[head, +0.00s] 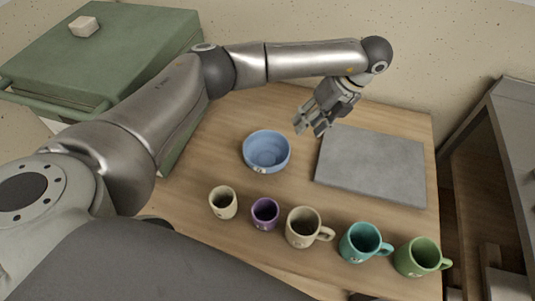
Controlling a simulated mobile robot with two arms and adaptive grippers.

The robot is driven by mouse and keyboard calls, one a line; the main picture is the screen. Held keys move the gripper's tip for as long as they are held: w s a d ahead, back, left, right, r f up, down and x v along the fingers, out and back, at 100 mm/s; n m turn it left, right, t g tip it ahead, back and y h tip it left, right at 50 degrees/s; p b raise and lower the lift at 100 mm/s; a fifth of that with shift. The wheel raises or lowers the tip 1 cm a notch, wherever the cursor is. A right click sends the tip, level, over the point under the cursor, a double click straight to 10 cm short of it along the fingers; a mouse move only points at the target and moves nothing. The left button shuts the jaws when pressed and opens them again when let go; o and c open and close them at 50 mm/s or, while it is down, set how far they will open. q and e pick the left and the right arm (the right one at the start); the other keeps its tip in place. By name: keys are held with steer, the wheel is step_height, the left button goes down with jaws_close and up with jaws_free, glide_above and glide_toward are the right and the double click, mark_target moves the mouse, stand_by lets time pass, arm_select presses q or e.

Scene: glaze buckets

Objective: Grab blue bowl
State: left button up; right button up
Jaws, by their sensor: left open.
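The blue bowl (267,158) sits upright on the wooden table, left of the grey slab, and looks empty. My left gripper (312,130) is open and empty. It hangs above the table to the right of the bowl and a little farther back, near the slab's left back corner. It appears apart from the bowl. My right gripper is out of the picture.
A grey slab (372,165) lies at the right. Along the front stand a cream cup (223,211), a purple cup (265,222), a beige mug (301,240), a teal mug (357,250) and a green mug (414,264). A green lidded box (120,50) stands at back left.

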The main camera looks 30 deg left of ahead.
mark_target(287, 146)
arm_select(q)
steer(key=x, duration=0.6)
steer(key=f, duration=0.1)
steer(key=s+a+f, duration=0.1)
steer(key=f, duration=0.1)
steer(key=shift+s+a+f, duration=0.15)
steer(key=shift+s+a, duration=0.2)
steer(key=shift+s, duration=0.05)
steer(key=shift+a+f, duration=0.25)
steer(key=shift+f, duration=0.25)
jaws_close()
